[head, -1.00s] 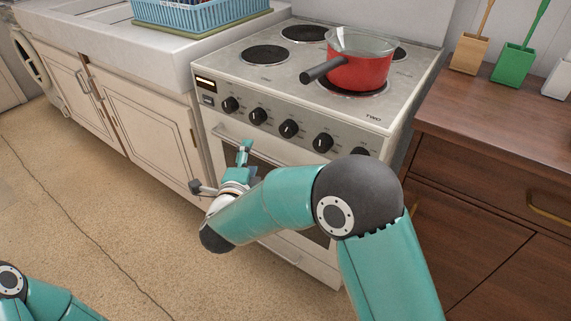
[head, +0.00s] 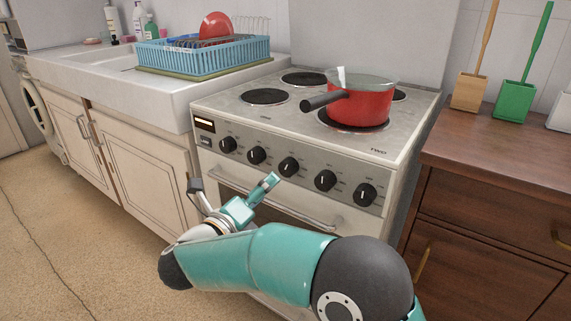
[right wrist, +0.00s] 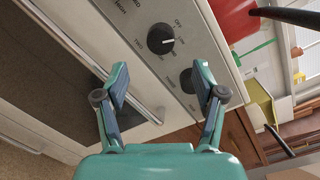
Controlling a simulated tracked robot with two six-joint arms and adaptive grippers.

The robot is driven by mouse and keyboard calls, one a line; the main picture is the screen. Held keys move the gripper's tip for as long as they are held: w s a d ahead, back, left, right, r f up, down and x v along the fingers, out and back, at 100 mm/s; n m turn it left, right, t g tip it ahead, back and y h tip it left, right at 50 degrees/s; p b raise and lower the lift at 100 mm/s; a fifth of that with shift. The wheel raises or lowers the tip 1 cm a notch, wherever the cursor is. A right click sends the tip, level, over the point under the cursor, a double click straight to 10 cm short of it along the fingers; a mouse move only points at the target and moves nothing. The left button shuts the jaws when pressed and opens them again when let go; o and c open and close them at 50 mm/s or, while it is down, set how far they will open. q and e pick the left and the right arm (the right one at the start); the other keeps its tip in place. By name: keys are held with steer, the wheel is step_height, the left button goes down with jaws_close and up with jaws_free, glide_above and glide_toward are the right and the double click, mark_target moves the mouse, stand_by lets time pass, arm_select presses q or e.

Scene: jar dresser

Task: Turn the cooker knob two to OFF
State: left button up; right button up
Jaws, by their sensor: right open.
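Several black knobs sit in a row on the cooker's front panel, including a middle one (head: 288,167) and one to its left (head: 256,155). I cannot tell for sure which is knob two. In the right wrist view, a black knob (right wrist: 160,39) lies beyond the fingers. Its white pointer points to the right in the picture, away from small lettering at its upper right that looks like OFF. A second knob (right wrist: 187,80) is partly hidden by the right-hand finger. My right gripper (head: 232,184), also in the wrist view (right wrist: 162,82), is open, empty and apart from the knobs. My left gripper is out of view.
A red pot (head: 360,106) stands on the cooker top (head: 240,108), its dark handle pointing left. The oven door handle (head: 300,210) runs below the knobs, close to my right gripper. A wooden dresser (head: 480,165) stands right of the cooker. A blue dish rack (head: 205,56) sits by the sink.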

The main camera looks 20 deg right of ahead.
mark_target(284, 170)
steer(key=p+x, duration=0.3)
steer(key=x, duration=0.5)
steer(key=shift+r, duration=0.1)
steer(key=shift+w+d, duration=0.35)
